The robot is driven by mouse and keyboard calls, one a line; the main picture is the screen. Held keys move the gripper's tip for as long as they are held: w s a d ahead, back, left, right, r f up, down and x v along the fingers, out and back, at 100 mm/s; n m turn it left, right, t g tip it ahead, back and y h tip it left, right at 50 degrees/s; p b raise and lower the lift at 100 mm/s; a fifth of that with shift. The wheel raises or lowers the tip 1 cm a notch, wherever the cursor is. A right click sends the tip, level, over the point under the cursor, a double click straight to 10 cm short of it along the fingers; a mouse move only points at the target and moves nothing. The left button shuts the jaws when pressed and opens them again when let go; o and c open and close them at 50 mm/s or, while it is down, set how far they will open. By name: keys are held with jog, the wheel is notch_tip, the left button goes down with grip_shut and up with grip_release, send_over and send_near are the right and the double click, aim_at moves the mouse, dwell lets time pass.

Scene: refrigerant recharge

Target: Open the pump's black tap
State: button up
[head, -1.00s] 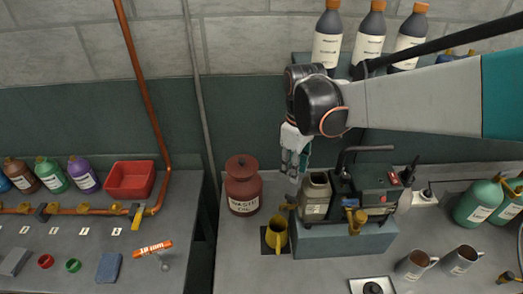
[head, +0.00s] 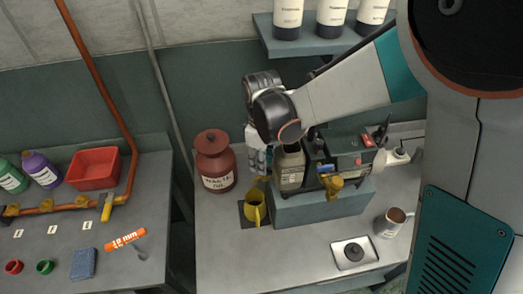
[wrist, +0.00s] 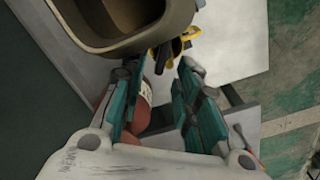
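The pump (head: 352,148) sits on a grey-blue block, with a beige labelled tank (head: 291,170) at its left end. In the wrist view the tank's open rim (wrist: 125,42) fills the top. A small black part (wrist: 166,54), apparently the tap, shows just below the rim, ahead of my fingertips. In the head view the tap is mostly hidden by my gripper (head: 257,160), which points down close to the tank's left side. In the wrist view my gripper (wrist: 160,72) is open, its two teal-and-grey fingers apart with nothing held between them.
A yellow jug (head: 254,212) stands below my gripper on a dark square. A red waste oil can (head: 215,165) is close on the left. A brass-coloured fitting (head: 332,186) sticks out at the pump's front. The bench front is clear left of a metal plate (head: 354,254).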

jog(key=shift+f, duration=1.05)
grip_shut()
